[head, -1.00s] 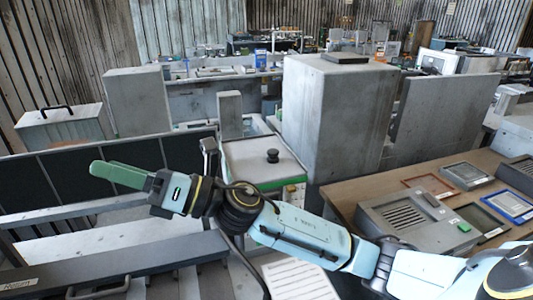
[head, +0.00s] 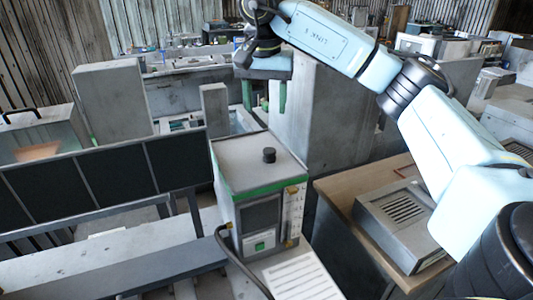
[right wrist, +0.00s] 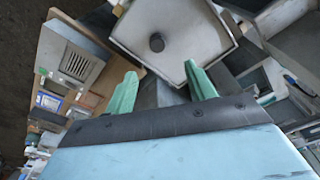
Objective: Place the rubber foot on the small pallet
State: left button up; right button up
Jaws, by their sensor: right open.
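A small black round knob-like piece, which looks like the rubber foot (head: 269,155), stands on the pale top of a green-trimmed box (head: 240,160). It also shows in the right wrist view (right wrist: 157,42), beyond and between the fingers. My right gripper (head: 264,98) points down in the head view, behind and above the box, with its green fingers apart and nothing between them. The fingers also show in the right wrist view (right wrist: 160,68), clear of the black piece. I cannot make out the small pallet for certain. My left gripper is not in view.
A tall grey block (head: 330,130) stands behind the box. On the right, a wooden table (head: 335,195) carries a grey vented unit (head: 400,210); my right arm hides much of this table. Framed trays (right wrist: 48,101) show at left in the wrist view. Dark panels (head: 110,177) stand left.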

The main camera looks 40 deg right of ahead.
send_over(270, 150)
jog(key=a, duration=0.1)
notch_tip(270, 150, down, 8)
jog(key=shift+s+a+r, duration=0.1)
jog(key=shift+s+r, duration=0.05)
jog(key=shift+r, duration=0.1)
jog(key=f, duration=0.2)
jog(key=d+f+p, duration=0.1)
jog(key=f, duration=0.1)
jog(key=shift+f, duration=0.6)
jog(key=c, duration=1.1)
jog(key=shift+r, duration=0.1)
jog(key=shift+c, duration=0.2)
